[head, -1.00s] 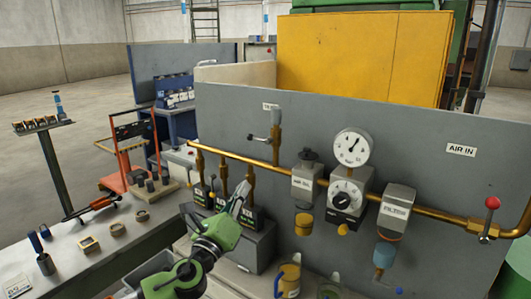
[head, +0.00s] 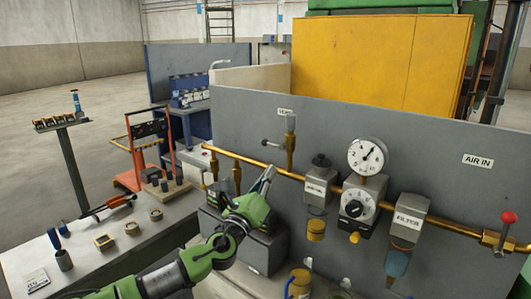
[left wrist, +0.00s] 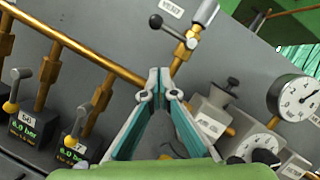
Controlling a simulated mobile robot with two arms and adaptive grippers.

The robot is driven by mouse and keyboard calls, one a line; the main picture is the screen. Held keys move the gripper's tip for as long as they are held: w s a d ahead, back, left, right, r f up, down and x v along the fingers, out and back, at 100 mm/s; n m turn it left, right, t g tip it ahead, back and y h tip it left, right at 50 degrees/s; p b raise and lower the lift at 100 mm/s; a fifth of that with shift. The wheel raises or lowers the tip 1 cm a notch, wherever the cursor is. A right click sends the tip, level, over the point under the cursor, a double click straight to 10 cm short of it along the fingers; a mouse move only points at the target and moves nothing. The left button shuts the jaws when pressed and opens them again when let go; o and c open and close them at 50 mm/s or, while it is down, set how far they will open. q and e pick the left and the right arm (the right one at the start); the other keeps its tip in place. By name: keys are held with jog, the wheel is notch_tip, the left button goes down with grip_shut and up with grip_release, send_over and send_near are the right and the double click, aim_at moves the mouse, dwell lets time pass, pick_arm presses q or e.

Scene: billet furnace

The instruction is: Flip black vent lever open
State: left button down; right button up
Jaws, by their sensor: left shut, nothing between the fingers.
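The black-tipped vent lever (head: 270,143) sticks out to the left from a short brass riser (head: 290,150) on the grey panel, under a small label. In the left wrist view the lever (left wrist: 172,29) shows its black knob at upper left and its grey arm running to the valve body. My left gripper (head: 267,172) is shut and empty, in front of the brass pipe and below the lever. In the left wrist view its fingertips (left wrist: 160,84) meet below the lever, apart from it in the picture. My right gripper is not in view.
A brass pipe (head: 240,157) runs along the panel. To the right are the round gauge (head: 367,156), the regulator dial (head: 354,208) and the filter (head: 408,216). Valve levers with displays (left wrist: 28,122) stand at left in the left wrist view.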

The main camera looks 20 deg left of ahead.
aim_at(272, 144)
pick_arm(q)
jog(key=w+r+p, duration=0.1)
jog(key=w+a+r, duration=0.1)
jog(key=w+a+r+p, duration=0.1)
jog(key=r, duration=0.1)
jog(key=shift+p, duration=0.35)
jog(key=shift+r+m+b, duration=0.15)
jog(key=shift+m+b, duration=0.35)
jog(key=shift+b, duration=0.05)
